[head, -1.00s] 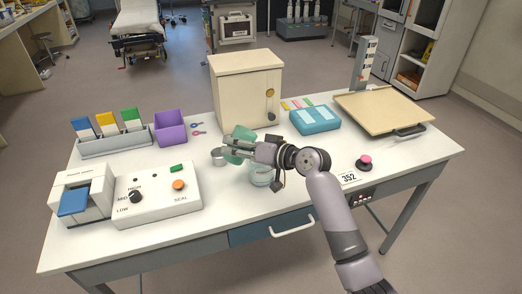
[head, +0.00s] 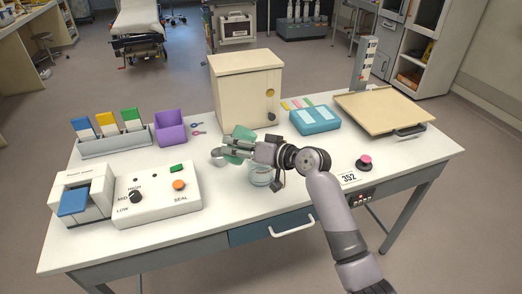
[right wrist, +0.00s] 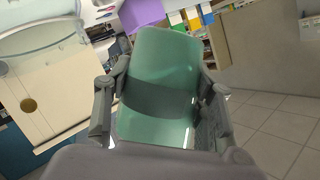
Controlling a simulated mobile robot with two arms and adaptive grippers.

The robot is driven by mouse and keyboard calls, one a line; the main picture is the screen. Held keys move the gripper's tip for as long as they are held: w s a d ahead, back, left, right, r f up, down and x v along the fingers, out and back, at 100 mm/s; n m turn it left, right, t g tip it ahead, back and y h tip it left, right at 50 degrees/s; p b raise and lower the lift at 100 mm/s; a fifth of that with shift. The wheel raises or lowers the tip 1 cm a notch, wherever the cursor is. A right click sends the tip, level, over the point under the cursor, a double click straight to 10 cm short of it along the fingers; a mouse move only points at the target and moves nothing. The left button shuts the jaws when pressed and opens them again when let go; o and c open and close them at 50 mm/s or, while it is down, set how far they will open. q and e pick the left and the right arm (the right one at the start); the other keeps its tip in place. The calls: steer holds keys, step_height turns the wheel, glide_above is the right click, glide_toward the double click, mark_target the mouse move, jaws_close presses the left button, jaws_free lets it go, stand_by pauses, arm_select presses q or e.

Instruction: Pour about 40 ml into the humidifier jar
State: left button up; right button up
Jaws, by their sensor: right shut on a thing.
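My right gripper (head: 238,146) is shut on a green vessel (head: 240,135), held above the middle of the table. The vessel fills the middle of the right wrist view (right wrist: 160,85) between both fingers, and a darker band crosses it. It is tilted in the head view; its liquid level cannot be told. A clear round jar (head: 261,178), likely the humidifier jar, stands on the table just below my right wrist, partly covered by it. A small pale cup-like thing (head: 221,162) shows under the fingertips, partly hidden. My left gripper is out of view.
A cream cabinet (head: 245,90) stands behind the gripper. A control box (head: 155,198) and purple bin (head: 171,127) are to the left. A blue case (head: 315,120), tan tray (head: 384,110) and pink-topped button (head: 364,163) are to the right. The front right tabletop is mostly clear.

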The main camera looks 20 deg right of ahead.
mark_target(234, 160)
steer(key=shift+s+a+f+n+h+p, duration=0.1)
steer(key=shift+a+f+n+h+p, duration=0.2)
steer(key=shift+n+p, duration=0.25)
steer(key=shift+s+a+f+n+h+p, duration=0.15)
steer(key=shift+a+n+h+p, duration=0.15)
steer(key=shift+n+h+p, duration=0.2)
steer(key=shift+a+f+n+h+p, duration=0.2)
steer(key=shift+f+n+h+p, duration=0.2)
steer(key=shift+n+p, duration=0.25)
steer(key=shift+w+a+f+n+t+h, duration=0.15)
steer(key=shift+f+n+h, duration=0.2)
steer(key=shift+f, duration=0.35)
steer(key=shift+s+d+f+n+t+h, duration=0.15)
steer(key=shift+f+n+h, duration=0.15)
steer(key=shift+f, duration=0.35)
steer(key=shift+w+r, duration=0.1)
